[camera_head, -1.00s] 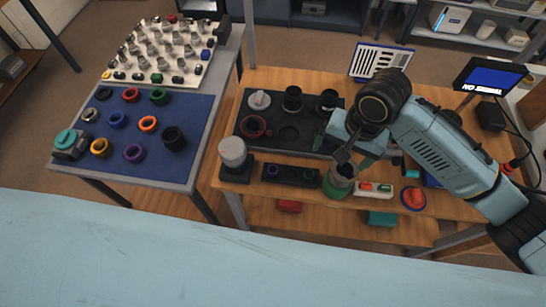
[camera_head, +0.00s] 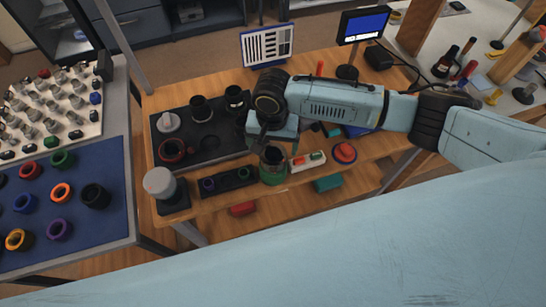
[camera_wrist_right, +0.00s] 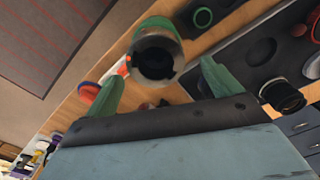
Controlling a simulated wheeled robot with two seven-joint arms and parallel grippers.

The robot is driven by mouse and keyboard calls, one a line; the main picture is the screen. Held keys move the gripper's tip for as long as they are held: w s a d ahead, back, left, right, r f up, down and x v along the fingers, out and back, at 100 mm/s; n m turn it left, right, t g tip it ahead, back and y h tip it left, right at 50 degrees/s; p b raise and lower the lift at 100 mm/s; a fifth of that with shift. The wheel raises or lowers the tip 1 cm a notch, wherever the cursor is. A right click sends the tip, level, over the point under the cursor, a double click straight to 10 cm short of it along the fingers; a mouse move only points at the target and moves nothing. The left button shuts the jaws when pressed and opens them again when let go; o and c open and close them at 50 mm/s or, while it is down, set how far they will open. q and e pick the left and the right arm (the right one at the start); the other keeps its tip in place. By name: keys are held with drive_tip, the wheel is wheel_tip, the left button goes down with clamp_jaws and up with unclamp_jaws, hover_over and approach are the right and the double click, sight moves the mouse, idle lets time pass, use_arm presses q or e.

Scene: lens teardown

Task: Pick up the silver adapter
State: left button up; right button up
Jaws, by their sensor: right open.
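A short silver cylinder with a dark opening, which looks like the silver adapter (camera_wrist_right: 152,43), sits in a green round holder (camera_head: 273,179) at the front of the wooden bench. The adapter also shows in the head view (camera_head: 273,163), partly covered by my gripper. My right gripper (camera_head: 279,146) is open and empty just above it. In the right wrist view, its two green fingers (camera_wrist_right: 162,73) stand wide apart, with the adapter beyond and between their tips. I cannot tell whether either finger touches it. My left gripper is not in view.
A black tray (camera_head: 215,160) with lens parts lies left of the gripper. A small black block (camera_head: 230,180) with rings stands left of the holder, and a white tray (camera_head: 308,162) and red knob (camera_head: 345,152) stand right. A blue mat (camera_head: 90,225) with coloured rings is farther left.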

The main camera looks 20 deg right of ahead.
sight(273, 154)
drive_tip(key=f, duration=0.4)
drive_tip(key=shift+s+d+f, duration=0.1)
drive_tip(key=shift+s+f, duration=0.05)
drive_tip(key=shift+s, duration=0.1)
drive_tip(key=shift+c, duration=0.4)
drive_tip(key=c, duration=1)
